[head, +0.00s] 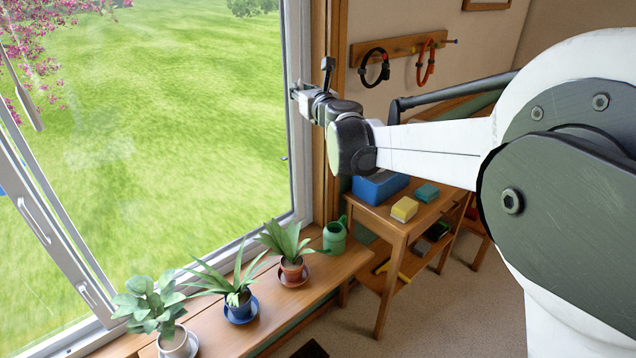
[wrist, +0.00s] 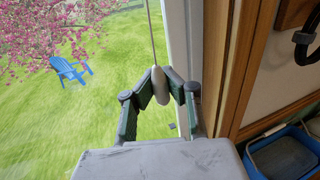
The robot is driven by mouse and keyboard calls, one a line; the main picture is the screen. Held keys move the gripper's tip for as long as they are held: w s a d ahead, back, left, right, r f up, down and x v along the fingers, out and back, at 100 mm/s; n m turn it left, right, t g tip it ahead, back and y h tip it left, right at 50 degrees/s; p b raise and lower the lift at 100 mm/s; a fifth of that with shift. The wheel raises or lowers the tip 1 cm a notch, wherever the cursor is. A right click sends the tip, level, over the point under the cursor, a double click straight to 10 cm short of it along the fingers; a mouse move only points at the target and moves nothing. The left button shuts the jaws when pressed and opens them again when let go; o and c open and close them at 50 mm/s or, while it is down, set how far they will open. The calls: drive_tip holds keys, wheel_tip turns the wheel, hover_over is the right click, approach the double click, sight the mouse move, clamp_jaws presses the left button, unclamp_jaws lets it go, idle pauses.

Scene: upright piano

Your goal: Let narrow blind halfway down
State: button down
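In the wrist view, a pale oblong cord pull (wrist: 161,88) hangs on a thin cord (wrist: 151,35) in front of the window. My gripper (wrist: 160,78) has its two fingertips closed in on either side of the pull and appears to hold it. In the head view my gripper (head: 306,92) is at the right side of the large window, by the frame; the pull cannot be made out there. The blind's fabric shows in neither view. A grey elongated piece (head: 22,98), perhaps another pull, hangs at the far left of the head view.
Several potted plants, one in a blue pot (head: 240,309), and a green watering can (head: 335,238) stand on the wooden sill bench (head: 222,335) below. A side table (head: 393,222) holds a blue bin (head: 379,188) and sponges. A wall rack (head: 399,47) hangs right of my gripper.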

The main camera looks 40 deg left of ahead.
wheel_tip(320, 180, up, 3)
drive_tip(key=shift+p, duration=0.55)
drive_tip(key=w, duration=0.3)
drive_tip(key=w+d, duration=0.1)
drive_tip(key=w, duration=0.1)
drive_tip(key=shift+f, duration=0.1)
drive_tip(key=c, duration=1.8)
unclamp_jaws()
drive_tip(key=shift+o, duration=0.2)
drive_tip(key=shift+b+v, duration=0.4)
drive_tip(key=shift+v, duration=2.1)
